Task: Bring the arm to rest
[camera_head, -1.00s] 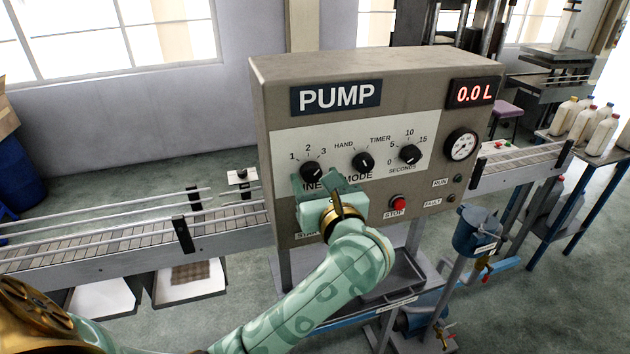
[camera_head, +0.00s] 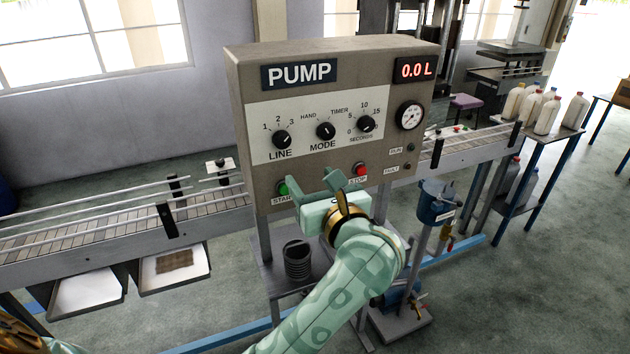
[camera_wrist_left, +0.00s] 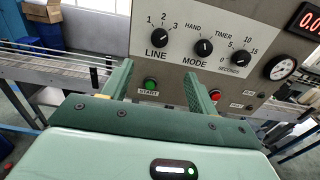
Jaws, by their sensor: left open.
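My left gripper (camera_head: 329,184) is open and empty, just in front of the lower part of the grey pump panel (camera_head: 240,120). Its two green fingers (camera_wrist_left: 160,85) also show in the left wrist view, apart from the panel face. The green START button (camera_wrist_left: 150,85) shows between the fingers there, and the red STOP button (camera_wrist_left: 215,95) lies right of them. In the head view the START button (camera_head: 283,188) is left of the gripper and the STOP button (camera_head: 361,169) is right of it. The LINE, MODE (camera_head: 326,131) and SECONDS knobs are above. My right gripper is not seen.
A conveyor (camera_head: 90,230) runs left and right behind the panel. White bottles (camera_head: 547,115) stand on a blue-legged table at the right. A blue pump vessel (camera_head: 436,203) and pipes are low right of the panel. A dark coil (camera_head: 298,262) sits on a shelf below it.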

